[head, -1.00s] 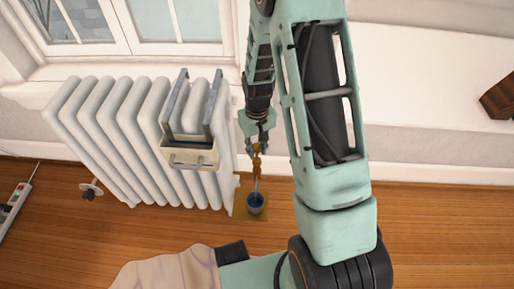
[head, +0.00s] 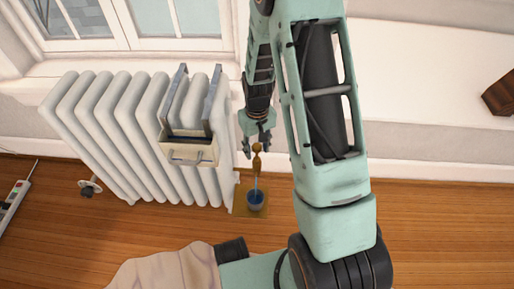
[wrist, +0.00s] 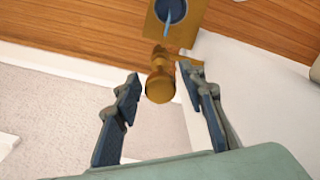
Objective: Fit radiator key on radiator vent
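A brass-coloured piece with a rounded top (head: 256,162) stands upright just beyond the right end of the white radiator (head: 130,130). It looks like the radiator key, but I cannot tell where key and vent meet. My gripper (head: 257,151) is above it, fingers spread. In the wrist view, the brass piece (wrist: 160,84) shows between the two separated fingers, with a visible gap on the left. A thin blue streak runs from below it to a dark blue cup (head: 256,202). A smaller brass piece (wrist: 190,66) shows near the right fingertip.
The cup stands on a brown mat (head: 241,205) on the wooden floor. A tray (head: 190,153) hangs on the radiator's front. A power strip (head: 14,205) lies far left. A white wall is close behind and right of my gripper.

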